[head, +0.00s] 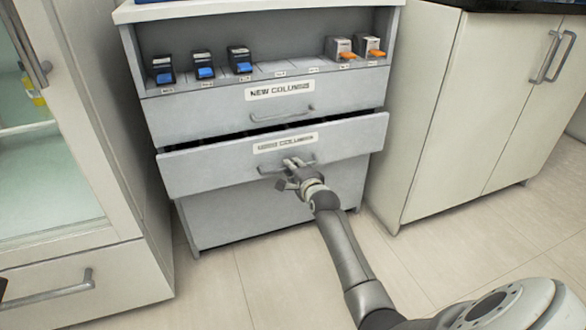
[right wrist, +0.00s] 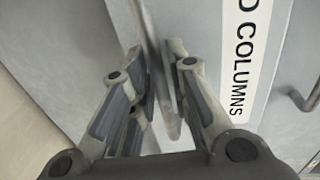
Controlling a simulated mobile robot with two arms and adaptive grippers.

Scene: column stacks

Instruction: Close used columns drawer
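The used columns drawer (head: 345,140) is the lower labelled drawer of the grey cabinet. It stands partly pulled out, with a dark gap along its top edge. My right gripper (head: 290,172) is at the drawer's bar handle (head: 268,170). In the right wrist view the handle (right wrist: 155,50) passes between the two fingers, which look closed in on it. The fingers partly hide the handle. The drawer's label (right wrist: 240,60) shows to the right of the fingers.
The new columns drawer (head: 200,117) above looks shut. Blue-fronted columns (head: 204,68) and orange-tipped ones (head: 347,48) stand on the shelf above it. A glass-fronted cabinet (head: 60,255) is close on the left and a cream cupboard (head: 455,110) on the right. Tiled floor (head: 225,290) is clear in front.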

